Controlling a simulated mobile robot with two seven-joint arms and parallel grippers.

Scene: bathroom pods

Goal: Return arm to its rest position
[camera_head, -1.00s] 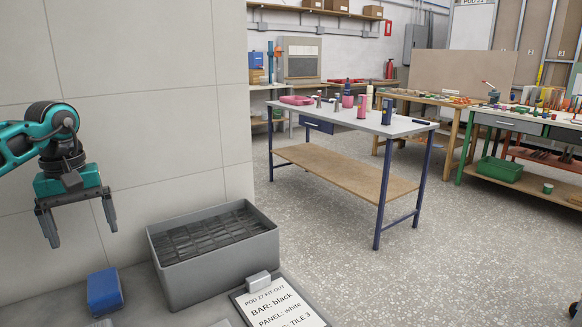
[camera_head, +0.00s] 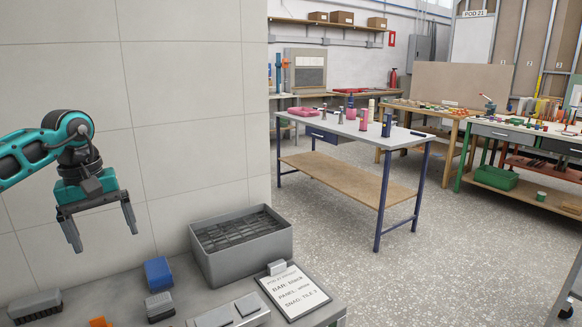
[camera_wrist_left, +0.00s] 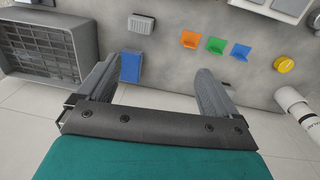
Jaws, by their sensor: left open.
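My left gripper (camera_head: 101,229) is open and empty in the head view, in front of the tiled wall and above the grey worktop (camera_head: 190,288). Its two fingers hang apart, pointing down. In the left wrist view the open fingers (camera_wrist_left: 158,88) also show with nothing held between them. A blue block (camera_wrist_left: 130,66) lies beyond the fingertips, apart from them; in the head view the blue block (camera_head: 158,271) lies right of and below the gripper. My right gripper is not in either view.
A grey crate (camera_head: 240,264) and a clipboard (camera_head: 293,291) stand on the worktop. Grey brushes (camera_head: 159,306) lie near the front edge. The wrist view shows orange (camera_wrist_left: 190,40), green (camera_wrist_left: 216,46) and blue (camera_wrist_left: 241,51) pieces and a yellow knob (camera_wrist_left: 284,64). A table (camera_head: 345,135) stands beyond open floor.

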